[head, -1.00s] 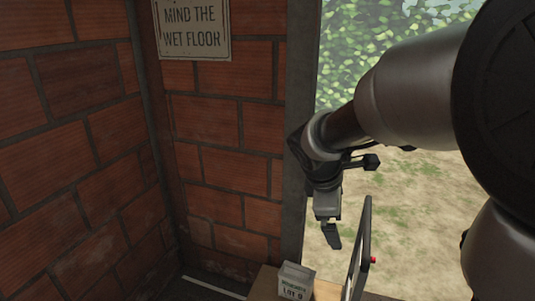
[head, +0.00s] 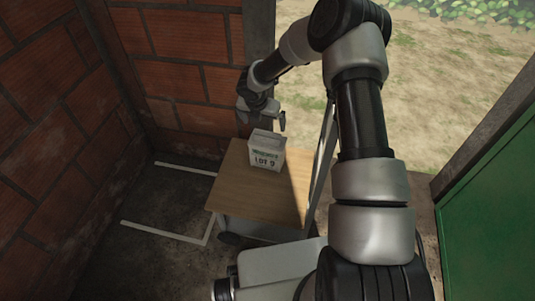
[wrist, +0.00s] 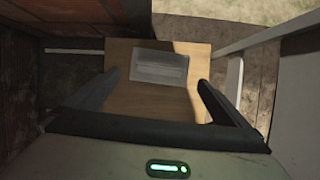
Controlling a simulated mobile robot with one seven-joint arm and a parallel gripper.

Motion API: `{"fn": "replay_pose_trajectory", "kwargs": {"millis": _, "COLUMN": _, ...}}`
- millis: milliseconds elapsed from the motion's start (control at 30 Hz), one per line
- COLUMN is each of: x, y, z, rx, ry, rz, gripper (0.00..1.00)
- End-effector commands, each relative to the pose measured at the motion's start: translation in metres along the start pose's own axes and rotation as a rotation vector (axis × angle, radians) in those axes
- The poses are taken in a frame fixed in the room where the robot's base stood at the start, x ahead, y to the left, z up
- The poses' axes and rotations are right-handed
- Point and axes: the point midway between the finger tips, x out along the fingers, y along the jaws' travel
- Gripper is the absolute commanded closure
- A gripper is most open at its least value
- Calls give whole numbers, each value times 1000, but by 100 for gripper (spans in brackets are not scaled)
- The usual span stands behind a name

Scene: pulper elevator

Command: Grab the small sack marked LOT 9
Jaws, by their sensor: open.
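The small sack marked LOT 9 (head: 266,155) is pale grey, boxy and upright, with dark and green print. It stands on a wooden-topped table (head: 235,185). In the wrist view the sack (wrist: 159,66) shows from above, near the table's far edge, between the directions of my two fingers. My gripper (head: 262,119) is open and empty, just above and behind the sack in the head view. In the wrist view the open fingers (wrist: 159,80) spread to either side of the sack. I cannot tell the exact height gap.
Brick walls (head: 175,70) stand left and behind the table. A dark upright post (head: 259,40) is close behind my gripper. White floor lines (head: 165,232) lie left of the table. A green panel (head: 495,200) stands at the right. Open ground lies beyond.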

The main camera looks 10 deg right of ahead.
Motion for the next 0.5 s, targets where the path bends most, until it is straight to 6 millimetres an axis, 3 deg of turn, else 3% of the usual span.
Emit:
{"fn": "replay_pose_trajectory", "kwargs": {"millis": 33, "x": 15, "y": 0, "z": -2, "rx": 2, "ry": 2, "rz": 0, "gripper": 0}}
{"fn": "replay_pose_trajectory", "kwargs": {"millis": 200, "x": 46, "y": -1, "z": -1, "rx": 3, "ry": 1, "rz": -1, "gripper": 0}}
{"fn": "replay_pose_trajectory", "kwargs": {"millis": 500, "x": 70, "y": -1, "z": -1, "rx": 4, "ry": 1, "rz": 0, "gripper": 0}}
